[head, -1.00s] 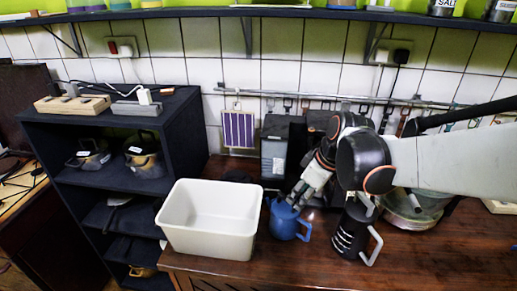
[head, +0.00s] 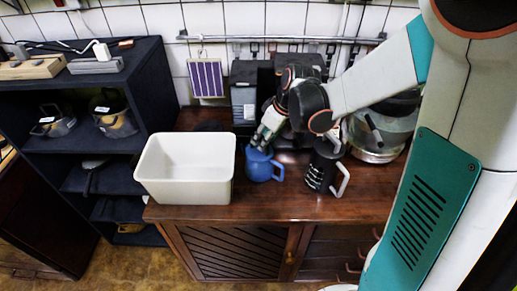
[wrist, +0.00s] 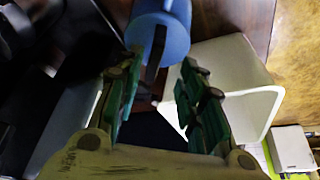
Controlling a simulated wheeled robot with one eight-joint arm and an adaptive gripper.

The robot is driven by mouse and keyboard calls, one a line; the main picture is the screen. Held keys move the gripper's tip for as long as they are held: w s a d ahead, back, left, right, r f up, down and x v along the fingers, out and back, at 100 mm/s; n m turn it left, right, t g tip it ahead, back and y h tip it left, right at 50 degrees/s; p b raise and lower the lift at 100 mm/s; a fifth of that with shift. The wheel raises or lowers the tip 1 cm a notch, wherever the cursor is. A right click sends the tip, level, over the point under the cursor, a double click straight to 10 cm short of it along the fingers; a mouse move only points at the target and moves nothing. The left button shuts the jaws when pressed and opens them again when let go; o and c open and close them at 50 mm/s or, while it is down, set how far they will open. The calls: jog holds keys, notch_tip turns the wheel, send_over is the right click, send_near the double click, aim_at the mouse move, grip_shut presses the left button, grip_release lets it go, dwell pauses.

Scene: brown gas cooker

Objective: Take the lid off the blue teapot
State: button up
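The blue teapot (head: 262,168) stands on the dark wooden cabinet top, just right of the white tub, its handle to the right. Its blue lid (head: 258,154) appears to be in place on top, partly hidden by my gripper (head: 265,138), which reaches down from the upper right. In the wrist view the teapot (wrist: 176,40) is beyond my gripper (wrist: 162,62). The two green-padded fingers are spread apart. A dark narrow shape shows between them against the blue; I cannot tell whether it is a knob or a shadow. Nothing is clamped.
The white tub (head: 184,197) is close on the teapot's left. A black cafetiere-like jug (head: 321,168) stands close on its right. A grey and black box (head: 244,100) is behind, and a glass bowl (head: 385,128) is farther right. A dark shelf unit (head: 75,80) stands at left.

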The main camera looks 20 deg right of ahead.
aim_at(260, 141)
jog(key=x, duration=0.2)
jog(key=w+b+x, duration=0.1)
jog(key=x, duration=0.1)
jog(key=shift+d, duration=0.15)
jog(key=shift+w+f, duration=0.15)
jog(key=shift+f, duration=0.3)
jog(key=shift+c, duration=0.6)
grip_shut()
